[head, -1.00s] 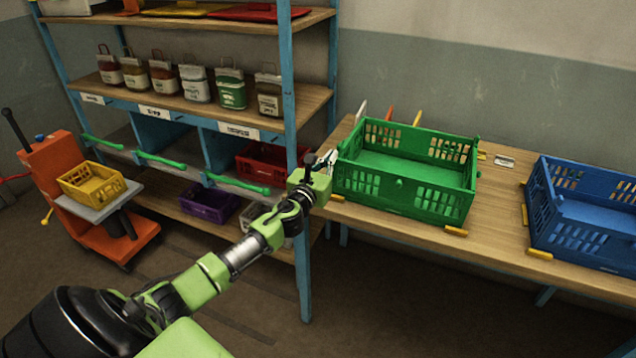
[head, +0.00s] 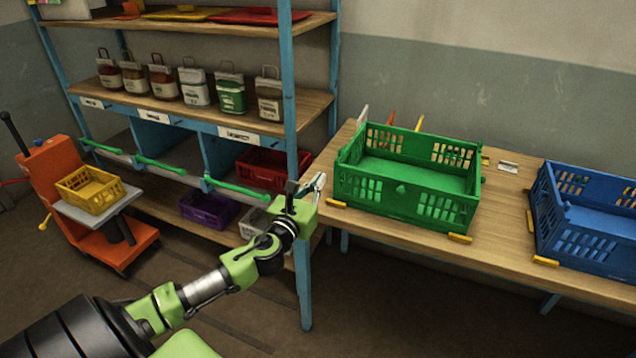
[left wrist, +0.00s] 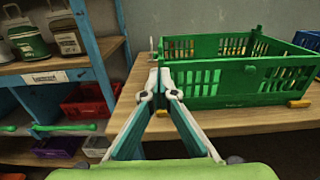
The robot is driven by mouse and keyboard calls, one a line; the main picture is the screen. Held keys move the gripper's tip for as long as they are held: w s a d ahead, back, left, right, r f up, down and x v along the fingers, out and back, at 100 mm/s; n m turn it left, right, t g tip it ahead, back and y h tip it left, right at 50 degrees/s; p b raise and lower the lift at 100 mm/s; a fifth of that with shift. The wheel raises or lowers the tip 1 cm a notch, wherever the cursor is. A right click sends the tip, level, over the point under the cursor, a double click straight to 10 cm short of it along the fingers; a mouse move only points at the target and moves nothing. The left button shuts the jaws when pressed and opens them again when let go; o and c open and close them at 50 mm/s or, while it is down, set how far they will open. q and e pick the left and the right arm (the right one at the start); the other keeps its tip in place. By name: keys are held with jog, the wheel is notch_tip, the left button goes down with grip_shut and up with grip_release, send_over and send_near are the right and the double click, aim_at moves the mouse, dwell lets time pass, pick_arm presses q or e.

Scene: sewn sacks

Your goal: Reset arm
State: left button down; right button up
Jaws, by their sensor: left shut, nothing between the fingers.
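My left arm reaches in from the lower left in the head view. Its left gripper (head: 318,184) is at the left end of the table, just left of the green crate (head: 405,205) and apart from it. In the left wrist view the gripper's two fingers (left wrist: 160,84) come together at the tips, shut with nothing between them. The green crate also shows there, beyond the fingers, and looks empty. My right gripper is not in view.
The wooden table (head: 500,222) also bears a blue crate (head: 590,220). A blue-framed shelf (head: 304,250) with several small sacks stands at the left. An orange cart (head: 60,185) carries a yellow crate (head: 92,190). The floor in front is clear.

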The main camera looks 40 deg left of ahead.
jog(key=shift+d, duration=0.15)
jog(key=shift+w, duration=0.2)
